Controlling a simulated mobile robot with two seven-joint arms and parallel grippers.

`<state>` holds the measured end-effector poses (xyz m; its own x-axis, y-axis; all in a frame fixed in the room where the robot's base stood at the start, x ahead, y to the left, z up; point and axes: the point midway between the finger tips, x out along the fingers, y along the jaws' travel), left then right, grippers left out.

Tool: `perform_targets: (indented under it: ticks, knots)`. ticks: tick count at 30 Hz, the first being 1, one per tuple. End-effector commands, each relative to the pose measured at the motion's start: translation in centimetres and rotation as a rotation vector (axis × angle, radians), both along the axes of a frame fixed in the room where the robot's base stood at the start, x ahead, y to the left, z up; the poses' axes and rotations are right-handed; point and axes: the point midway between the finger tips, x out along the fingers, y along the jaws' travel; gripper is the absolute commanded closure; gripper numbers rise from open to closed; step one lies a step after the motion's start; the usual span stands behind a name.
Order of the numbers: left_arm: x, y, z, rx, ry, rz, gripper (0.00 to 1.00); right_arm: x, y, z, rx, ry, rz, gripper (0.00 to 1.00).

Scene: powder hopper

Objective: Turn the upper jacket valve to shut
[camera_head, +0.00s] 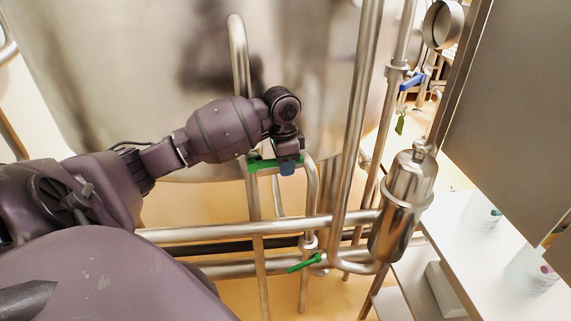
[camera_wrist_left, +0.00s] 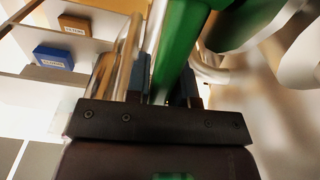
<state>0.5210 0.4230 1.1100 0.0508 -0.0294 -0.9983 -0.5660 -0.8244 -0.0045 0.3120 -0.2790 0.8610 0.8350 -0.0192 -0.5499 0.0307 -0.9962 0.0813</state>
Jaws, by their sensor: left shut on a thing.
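The upper jacket valve has a green handle (camera_head: 262,163) on the vertical pipes in front of the big steel vessel. In the head view the handle lies roughly level, across the pipe. My left gripper (camera_head: 288,166) is at the right end of this handle, its blue-tipped fingers partly hidden by the wrist. In the left wrist view the green handle (camera_wrist_left: 178,48) runs between the two fingers (camera_wrist_left: 165,85), and the gripper is shut on it. The valve body is mostly hidden. My right gripper is not in view.
A lower green handle (camera_head: 304,263) sits on the pipes below. A blue handle (camera_head: 412,81) is at upper right. A steel canister (camera_head: 401,205) stands right of the pipes, beside a white shelf (camera_head: 478,252) and a grey panel (camera_head: 520,90). The steel vessel (camera_head: 130,80) is close behind my arm.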

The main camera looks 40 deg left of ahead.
Motion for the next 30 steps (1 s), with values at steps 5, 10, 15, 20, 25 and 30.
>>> perform_targets:
  ticks: [5, 10, 15, 20, 25, 30]
  knots:
    - [-0.44, -0.26, -0.98, -0.005, 0.021, -0.003, 1.0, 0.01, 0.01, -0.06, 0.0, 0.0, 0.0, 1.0]
    - [-0.44, -0.27, -0.99, -0.005, 0.021, -0.003, 1.0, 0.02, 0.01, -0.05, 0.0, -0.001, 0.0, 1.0]
    - [-0.44, -0.28, -1.0, -0.006, 0.021, -0.002, 1.0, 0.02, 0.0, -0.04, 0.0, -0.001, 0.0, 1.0]
    - [-0.41, -0.23, -0.91, -0.005, 0.019, -0.002, 0.61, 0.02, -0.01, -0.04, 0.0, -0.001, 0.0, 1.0]
    - [-0.28, -0.16, -0.62, -0.003, 0.014, -0.002, 0.52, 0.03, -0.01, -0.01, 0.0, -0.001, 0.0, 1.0]
    - [-0.21, -0.11, -0.39, -0.001, 0.011, -0.001, 0.52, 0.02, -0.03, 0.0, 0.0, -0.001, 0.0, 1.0]
